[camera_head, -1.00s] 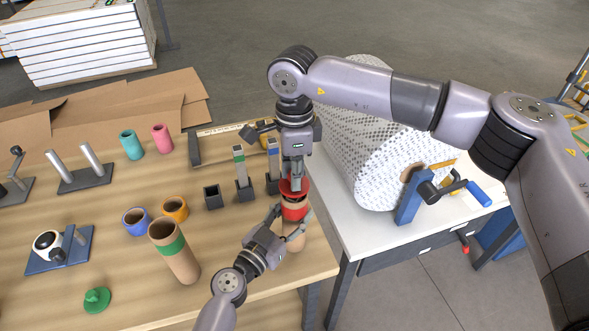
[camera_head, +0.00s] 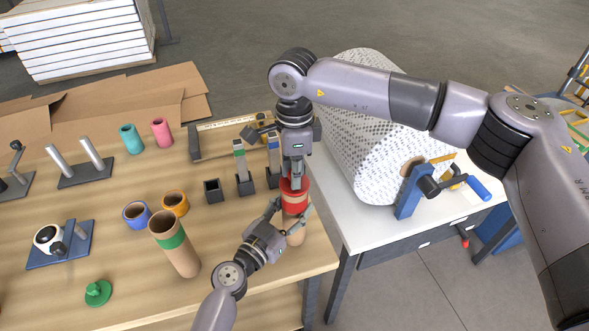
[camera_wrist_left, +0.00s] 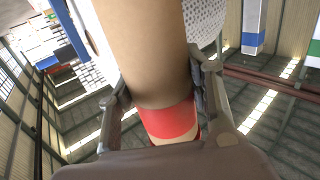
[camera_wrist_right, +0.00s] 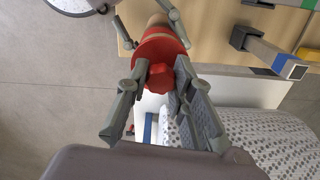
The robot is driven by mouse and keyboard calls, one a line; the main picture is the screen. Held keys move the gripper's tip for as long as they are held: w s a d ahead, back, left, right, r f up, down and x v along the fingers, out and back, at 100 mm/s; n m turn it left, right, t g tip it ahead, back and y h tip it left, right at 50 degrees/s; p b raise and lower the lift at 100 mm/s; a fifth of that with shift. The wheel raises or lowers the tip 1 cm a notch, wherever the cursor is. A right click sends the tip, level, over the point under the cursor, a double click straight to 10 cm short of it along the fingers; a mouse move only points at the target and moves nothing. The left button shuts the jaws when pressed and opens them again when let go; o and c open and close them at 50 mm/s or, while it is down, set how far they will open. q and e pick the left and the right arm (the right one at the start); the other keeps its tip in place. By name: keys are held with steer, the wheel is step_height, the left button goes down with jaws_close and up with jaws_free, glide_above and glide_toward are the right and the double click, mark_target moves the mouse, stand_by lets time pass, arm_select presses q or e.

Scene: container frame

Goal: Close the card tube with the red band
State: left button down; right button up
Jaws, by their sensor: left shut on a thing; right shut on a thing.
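The card tube with the red band (camera_head: 293,206) stands upright near the right end of the wooden table. My left gripper (camera_head: 291,222) is shut around it from the front; the left wrist view shows the tube (camera_wrist_left: 145,50) and its red band (camera_wrist_left: 170,120) between the fingers. My right gripper (camera_head: 293,172) points down over the tube and is shut on the red cap (camera_head: 294,186). In the right wrist view the cap's red knob (camera_wrist_right: 160,77) is between the fingers and its disc lies over the tube end. Whether the cap is fully seated is hidden.
A tube with a green band (camera_head: 172,243) and a green cap (camera_head: 97,292) stand to the left. Blue (camera_head: 137,214) and orange (camera_head: 174,203) rings and small dark holders (camera_head: 213,191) are near. A white table with a patterned roll (camera_head: 365,130) adjoins on the right.

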steer(key=shift+f, duration=0.35)
steer(key=o, duration=0.8)
steer(key=shift+o, duration=0.2)
step_height(320, 180, up, 12)
arm_select(q)
steer(key=c, duration=0.7)
jaws_free()
